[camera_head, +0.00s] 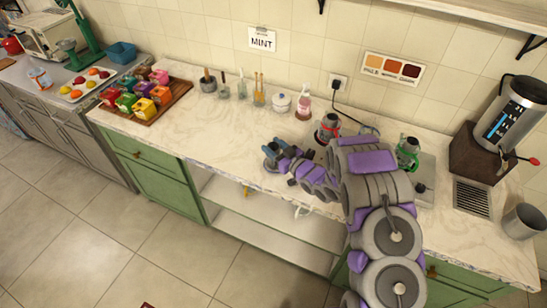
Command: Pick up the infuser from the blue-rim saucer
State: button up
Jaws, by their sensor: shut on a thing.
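My gripper (272,156) is low over the marble counter, near its front edge, at the end of my grey and purple arm. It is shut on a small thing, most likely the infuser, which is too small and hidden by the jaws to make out. I cannot make out the blue-rim saucer; it may be hidden behind my gripper or arm.
Red-trimmed (327,129) and green-trimmed (408,153) vessels stand near my arm. Behind are a white lidded pot (281,103), a pink bottle (304,106) and utensil cups. A wooden tray (147,112) of colourful boxes is left; a samovar (513,112) is right.

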jog(key=shift+d, duration=0.6)
jog(key=c, duration=0.4)
jog(key=shift+a, duration=0.1)
